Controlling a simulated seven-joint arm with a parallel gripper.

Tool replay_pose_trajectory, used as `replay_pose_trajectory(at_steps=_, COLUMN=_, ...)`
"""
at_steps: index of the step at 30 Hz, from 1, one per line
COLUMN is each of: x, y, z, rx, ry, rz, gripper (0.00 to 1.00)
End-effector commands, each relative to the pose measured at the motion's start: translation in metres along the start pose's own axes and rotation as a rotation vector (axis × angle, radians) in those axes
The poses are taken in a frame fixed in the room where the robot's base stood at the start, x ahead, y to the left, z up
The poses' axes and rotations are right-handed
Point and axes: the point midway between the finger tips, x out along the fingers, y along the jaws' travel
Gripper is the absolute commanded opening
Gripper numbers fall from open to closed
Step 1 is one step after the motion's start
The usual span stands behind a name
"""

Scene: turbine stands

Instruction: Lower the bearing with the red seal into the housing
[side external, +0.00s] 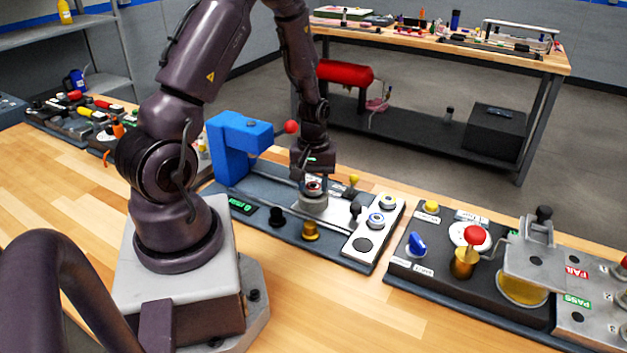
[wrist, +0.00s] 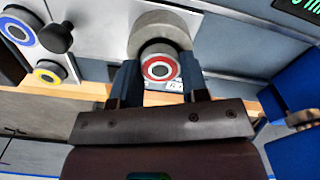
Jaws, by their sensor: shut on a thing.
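My gripper (wrist: 160,82) is shut on the bearing with the red seal (wrist: 160,68), with one finger on each side of it in the wrist view. The housing (wrist: 161,34) is a thick grey cylinder directly beyond the bearing in that view. In the side external view, my gripper (side external: 313,179) points down over the housing (side external: 314,203), with the bearing (side external: 314,187) at its top. I cannot tell whether the bearing touches the housing or has entered its bore.
A blue press frame (side external: 232,150) with a red ball knob (side external: 291,127) stands left of my gripper. A white plate (side external: 352,250) on the right holds a blue-sealed bearing (side external: 375,220), another bearing (side external: 387,201) and an empty dark seat (side external: 362,245). A black knob (side external: 355,208) stands beside the housing.

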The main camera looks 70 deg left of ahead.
Motion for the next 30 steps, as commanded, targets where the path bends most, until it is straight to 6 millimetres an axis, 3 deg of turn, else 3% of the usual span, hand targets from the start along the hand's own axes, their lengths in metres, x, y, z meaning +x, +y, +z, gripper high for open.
replay_pose_trajectory(at_steps=11, x=0.0045, y=0.0001, z=-0.0004, rx=0.000, ry=0.001, rz=0.001, gripper=0.00)
replay_pose_trajectory(at_steps=12, x=0.0045, y=0.0001, z=-0.0004, rx=0.000, ry=0.001, rz=0.001, gripper=0.48)
replay_pose_trajectory(at_steps=15, x=0.0045, y=0.0001, z=-0.0003, rx=0.000, ry=0.001, rz=0.001, gripper=0.71)
replay_pose_trajectory(at_steps=21, x=0.0045, y=0.0001, z=-0.0003, rx=0.000, ry=0.000, rz=0.001, gripper=0.71)
replay_pose_trajectory(at_steps=23, x=0.0046, y=0.0000, z=-0.0002, rx=0.000, ry=0.000, rz=0.001, gripper=0.79)
replay_pose_trajectory(at_steps=30, x=0.0043, y=0.0000, z=-0.0002, rx=0.000, ry=0.000, rz=0.001, gripper=0.79)
